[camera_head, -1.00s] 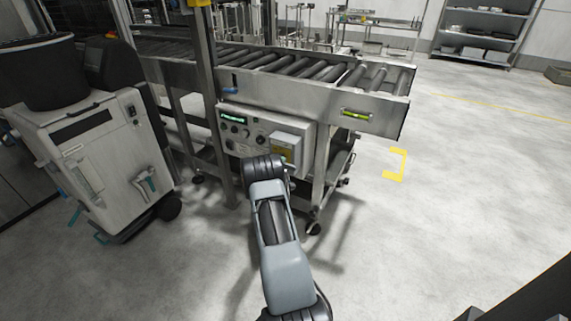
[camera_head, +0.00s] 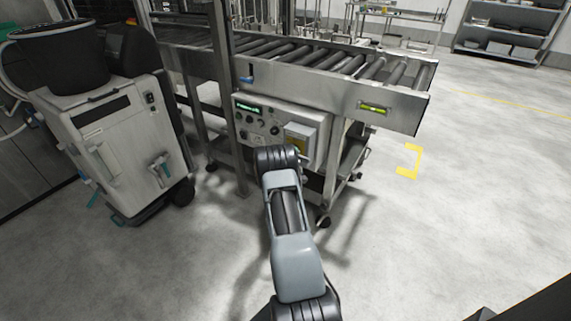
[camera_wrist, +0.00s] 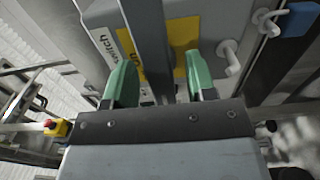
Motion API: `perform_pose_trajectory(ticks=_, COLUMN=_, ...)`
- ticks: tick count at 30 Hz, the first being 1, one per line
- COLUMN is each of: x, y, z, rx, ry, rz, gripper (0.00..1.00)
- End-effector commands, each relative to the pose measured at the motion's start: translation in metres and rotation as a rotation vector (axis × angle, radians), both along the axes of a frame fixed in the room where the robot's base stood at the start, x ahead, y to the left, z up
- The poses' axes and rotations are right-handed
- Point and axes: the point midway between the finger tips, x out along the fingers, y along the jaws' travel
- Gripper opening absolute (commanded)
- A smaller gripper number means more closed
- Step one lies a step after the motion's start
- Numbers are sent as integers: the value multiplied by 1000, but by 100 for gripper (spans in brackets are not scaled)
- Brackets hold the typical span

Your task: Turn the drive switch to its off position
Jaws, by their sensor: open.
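The drive switch box is a light grey box (camera_head: 301,131) with a yellow plate, on the control panel (camera_head: 252,120) under the roller conveyor. In the wrist view, the yellow plate (camera_wrist: 184,38) and a white label reading "switch" (camera_wrist: 103,43) lie just beyond my gripper (camera_wrist: 160,72). Its green-padded fingers are open. A dark grey bar (camera_wrist: 148,30) runs between the fingers in the picture; I cannot tell whether it is the switch handle or whether the fingers touch it. In the head view, my wrist hides the gripper and the box's lower part.
The roller conveyor (camera_head: 345,85) overhangs the panel. A grey wheeled machine (camera_head: 118,135) stands at the left. A blue part (camera_wrist: 297,20) and white fittings (camera_wrist: 229,57) are near the right finger. The floor (camera_head: 470,190) is clear on the right.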

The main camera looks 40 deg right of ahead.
Motion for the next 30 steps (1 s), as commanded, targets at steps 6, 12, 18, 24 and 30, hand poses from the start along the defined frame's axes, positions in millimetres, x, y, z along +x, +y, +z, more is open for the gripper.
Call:
perform_pose_trajectory(ticks=6, x=-9, y=39, z=2, rx=0, ry=3, rz=3, gripper=51)
perform_pose_trajectory(ticks=12, x=-19, y=79, z=2, rx=1, ry=2, rz=4, gripper=51)
perform_pose_trajectory(ticks=18, x=-26, y=108, z=1, rx=0, ry=2, rz=2, gripper=51)
perform_pose_trajectory(ticks=24, x=-31, y=123, z=0, rx=0, ry=2, rz=1, gripper=51)
perform_pose_trajectory(ticks=30, x=-32, y=126, z=0, rx=-1, ry=1, rz=0, gripper=51)
